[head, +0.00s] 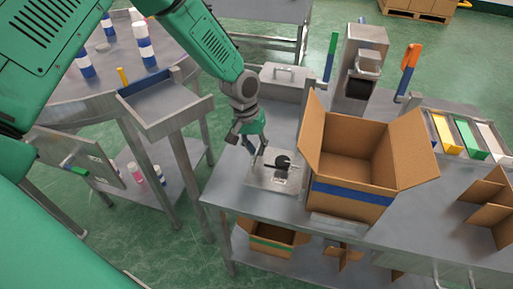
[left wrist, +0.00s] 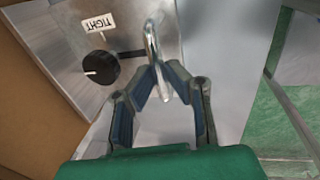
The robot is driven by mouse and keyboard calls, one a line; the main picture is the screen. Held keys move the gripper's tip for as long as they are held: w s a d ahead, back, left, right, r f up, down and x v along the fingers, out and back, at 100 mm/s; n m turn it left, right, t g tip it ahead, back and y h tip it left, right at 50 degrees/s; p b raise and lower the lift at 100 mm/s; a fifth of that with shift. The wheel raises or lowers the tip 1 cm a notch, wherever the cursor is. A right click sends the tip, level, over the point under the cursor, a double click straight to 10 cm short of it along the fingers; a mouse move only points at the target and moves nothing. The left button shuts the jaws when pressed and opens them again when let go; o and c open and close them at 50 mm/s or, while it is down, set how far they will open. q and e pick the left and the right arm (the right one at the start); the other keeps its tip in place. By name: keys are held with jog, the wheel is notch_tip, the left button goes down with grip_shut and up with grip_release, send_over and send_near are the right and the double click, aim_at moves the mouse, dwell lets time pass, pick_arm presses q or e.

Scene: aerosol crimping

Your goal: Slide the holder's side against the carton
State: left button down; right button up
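The holder (head: 262,181) is a flat metal block with a black knob (head: 283,161), lying near the table's left end. In the left wrist view the holder (left wrist: 70,40) shows a "TIGHT" label, the knob and a bent metal handle (left wrist: 151,42). My left gripper (head: 258,150) is over the holder's left part. In the left wrist view its fingertips (left wrist: 160,84) close in on both sides of the handle. The open cardboard carton (head: 350,192), with a blue band, stands just right of the holder. Whether their sides touch I cannot tell. My right gripper is not in view.
A lidded metal box (head: 285,82) and a metal device (head: 360,65) stand behind. Green and orange tools flank the device. Colored trays (head: 468,135) and cardboard dividers (head: 490,205) are at the right. A round table (head: 95,90) with bottles is at the left.

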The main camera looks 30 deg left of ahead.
pick_arm(q)
jog(key=shift+w+d+r+p, duration=0.1)
jog(key=shift+d+p, duration=0.35)
jog(key=shift+d, duration=0.1)
jog(key=c, duration=1.6)
grip_release()
jog(key=shift+a, duration=0.3)
jog(key=shift+r, duration=0.15)
jog(key=r, duration=0.3)
jog(key=a+r, duration=0.1)
jog(key=r, duration=0.3)
jog(key=a+r, duration=0.1)
jog(key=r, duration=0.3)
jog(key=shift+s+a+r, duration=0.15)
jog(key=shift+s+a, duration=0.05)
jog(key=shift+s, duration=0.2)
